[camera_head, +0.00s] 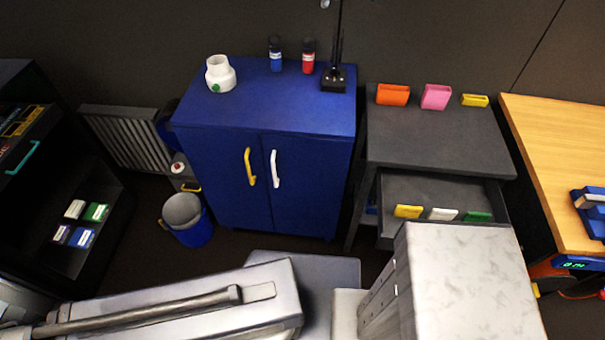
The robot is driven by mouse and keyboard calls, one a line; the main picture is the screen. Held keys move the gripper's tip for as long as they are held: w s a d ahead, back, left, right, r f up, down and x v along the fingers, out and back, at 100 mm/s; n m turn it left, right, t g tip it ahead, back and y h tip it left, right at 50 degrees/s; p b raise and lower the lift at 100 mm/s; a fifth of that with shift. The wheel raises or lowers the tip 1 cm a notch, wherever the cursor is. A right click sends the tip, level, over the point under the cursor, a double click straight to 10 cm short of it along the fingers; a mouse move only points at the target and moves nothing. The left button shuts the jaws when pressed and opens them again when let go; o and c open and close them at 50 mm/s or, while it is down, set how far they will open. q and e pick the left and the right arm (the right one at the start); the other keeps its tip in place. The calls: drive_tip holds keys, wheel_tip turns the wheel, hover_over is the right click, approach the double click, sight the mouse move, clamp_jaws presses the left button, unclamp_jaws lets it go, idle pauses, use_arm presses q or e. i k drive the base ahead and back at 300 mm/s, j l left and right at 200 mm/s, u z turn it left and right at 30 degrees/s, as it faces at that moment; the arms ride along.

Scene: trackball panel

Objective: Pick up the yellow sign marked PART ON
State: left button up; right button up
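No lettering can be read at this size, so I cannot tell which yellow piece is marked PART ON. One small yellow block (475,100) lies at the right end of the dark grey table top (430,140). Another yellow block (408,211) stands at the left in the open drawer (440,187) below. Yellow-marked pieces (22,122) also show on the upper part of the black shelf at the left edge. My arm links fill the bottom of the view, but neither gripper's fingers can be seen.
A blue cabinet (262,185) holds a white container, two small bottles and a black device. Orange (393,95) and pink (436,97) blocks stand on the grey table. A blue bin (187,218) is on the floor. A wooden table (565,150) stands right; the black shelf (65,200) left.

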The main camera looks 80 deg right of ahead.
sight(402, 210)
drive_tip(key=z, duration=3.8)
drive_tip(key=k+l+z, duration=0.25)
drive_tip(key=k+l, duration=0.1)
drive_tip(key=k, duration=0.05)
